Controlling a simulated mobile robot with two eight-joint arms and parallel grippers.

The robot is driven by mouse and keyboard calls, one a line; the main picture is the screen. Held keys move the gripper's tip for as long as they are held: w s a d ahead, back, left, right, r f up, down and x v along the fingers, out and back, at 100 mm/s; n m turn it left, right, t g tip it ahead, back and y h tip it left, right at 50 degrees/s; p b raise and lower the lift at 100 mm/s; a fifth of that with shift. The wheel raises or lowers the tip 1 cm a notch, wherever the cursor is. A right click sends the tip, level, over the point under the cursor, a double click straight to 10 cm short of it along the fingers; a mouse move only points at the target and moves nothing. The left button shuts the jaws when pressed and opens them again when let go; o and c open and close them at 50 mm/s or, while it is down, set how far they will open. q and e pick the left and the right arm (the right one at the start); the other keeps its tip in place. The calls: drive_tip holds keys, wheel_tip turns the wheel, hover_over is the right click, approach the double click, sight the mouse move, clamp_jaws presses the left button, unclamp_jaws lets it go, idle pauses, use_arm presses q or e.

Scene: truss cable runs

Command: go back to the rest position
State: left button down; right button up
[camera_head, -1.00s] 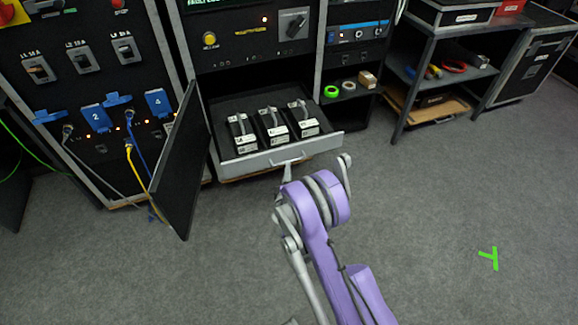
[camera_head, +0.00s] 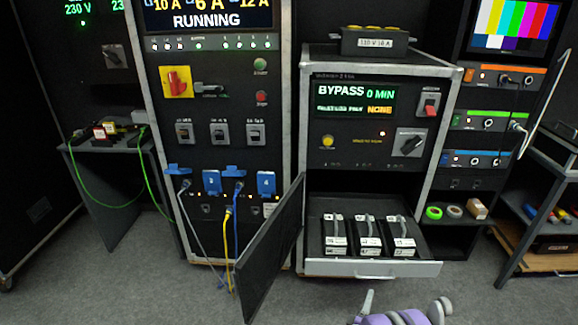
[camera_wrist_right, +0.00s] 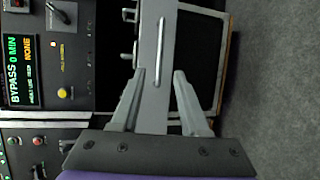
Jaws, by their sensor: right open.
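My right gripper (camera_head: 366,303) shows at the bottom edge of the head view, just in front of and below the open drawer. The purple wrist (camera_head: 400,318) is mostly cut off by the frame. In the right wrist view the gripper (camera_wrist_right: 158,75) has its two fingers spread, with nothing held between them. The grey drawer front (camera_wrist_right: 154,100) shows beyond and between the fingers; exact clearance is hard to tell. The drawer (camera_head: 372,269) holds three dark units with white labels and grey handles (camera_head: 368,238). My left gripper is not in view.
A black door panel (camera_head: 268,255) stands swung open left of the drawer. Blue plugs and cables (camera_head: 238,190) hang from the rack beside it. Tape rolls and a small box (camera_head: 453,211) sit on a shelf at right. Grey floor (camera_head: 320,300) is free in front.

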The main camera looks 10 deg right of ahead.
drive_tip(key=s+a+r+m+g+y, duration=0.2)
drive_tip(key=s+a+r+m+g, duration=0.15)
drive_tip(key=s+r+m, duration=0.35)
drive_tip(key=s+a+r+m+g+y, duration=0.25)
drive_tip(key=s+a+r, duration=0.2)
drive_tip(key=s, duration=0.45)
drive_tip(key=s+a+r+m+g+y, duration=0.15)
drive_tip(key=s+a+y, duration=0.35)
drive_tip(key=s+a, duration=0.5)
use_arm(q)
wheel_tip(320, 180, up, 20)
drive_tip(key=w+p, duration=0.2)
drive_tip(key=p, duration=1.5)
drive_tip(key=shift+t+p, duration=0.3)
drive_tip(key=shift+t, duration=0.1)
use_arm(e)
wheel_tip(320, 180, up, 19)
drive_tip(key=d, duration=0.1)
drive_tip(key=shift+s+d+r, duration=0.15)
drive_tip(key=shift+s+r, duration=0.05)
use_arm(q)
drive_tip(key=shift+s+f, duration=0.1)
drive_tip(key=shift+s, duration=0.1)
use_arm(e)
drive_tip(key=shift+s, duration=0.15)
